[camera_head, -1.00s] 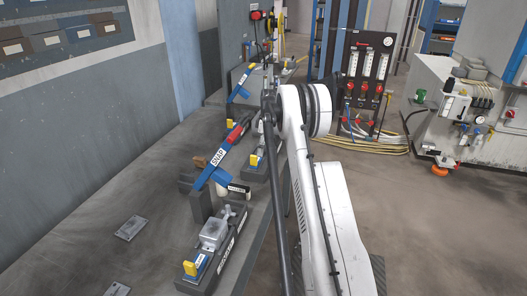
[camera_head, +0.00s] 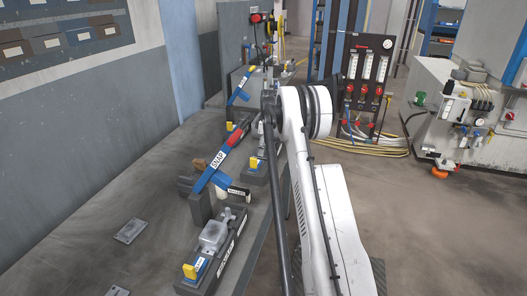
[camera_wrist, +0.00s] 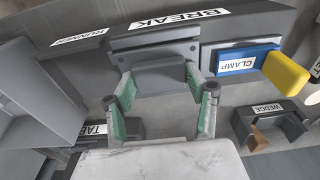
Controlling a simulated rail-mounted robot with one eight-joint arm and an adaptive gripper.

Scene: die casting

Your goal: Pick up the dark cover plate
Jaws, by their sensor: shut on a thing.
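In the wrist view a dark grey plate (camera_wrist: 155,52) with a raised grey block (camera_wrist: 158,74) on it lies in front of the BREAK label. It appears to be the dark cover plate. My gripper (camera_wrist: 158,76) has its two green-padded fingers on opposite sides of the block, shut on it. I cannot tell whether the plate is clear of what lies beneath it. In the head view my white arm hides the gripper and the plate.
A blue CLAMP bar with a yellow end (camera_wrist: 287,74) is close to the right of the plate in the wrist view, above a WEDGE bracket (camera_wrist: 270,122). A RUNNER block (camera_wrist: 72,42) is at left. In the head view a blue SNAP lever (camera_head: 219,161) rises over the bench (camera_head: 95,225).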

